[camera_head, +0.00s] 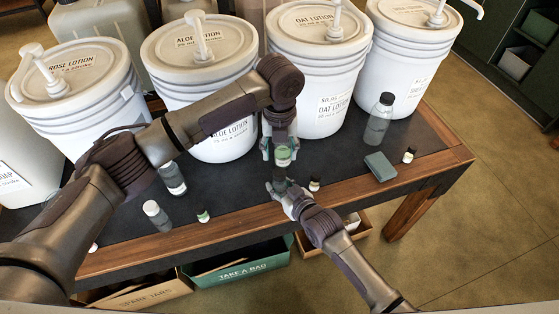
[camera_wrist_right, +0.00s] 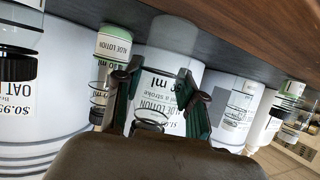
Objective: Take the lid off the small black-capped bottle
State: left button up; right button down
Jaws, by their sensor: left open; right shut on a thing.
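My right gripper (camera_head: 281,186) is shut on a small bottle (camera_head: 284,156) with a pale green band, above the table's front half. A dark part, likely the black cap, lies at the right fingers; the fingers partly hide it. In the right wrist view the right gripper's two fingers (camera_wrist_right: 155,105) flank a small clear, dark-ringed piece (camera_wrist_right: 150,121). My left gripper (camera_head: 281,152) is open, with its fingers on either side of the green part. Whether they touch it cannot be told.
Large white pump buckets (camera_head: 312,80) line the table's (camera_head: 235,200) back. A teal box (camera_head: 380,166) and a grey bottle (camera_head: 379,120) are right. Bins (camera_head: 238,266) sit below the front edge.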

aim_at(279, 172)
pick_arm(q)
jog(key=m, duration=0.4)
jog(key=shift+m, duration=0.6)
jog(key=shift+f, duration=0.3)
notch_tip(279, 172, down, 8)
jog(key=shift+r, duration=0.25)
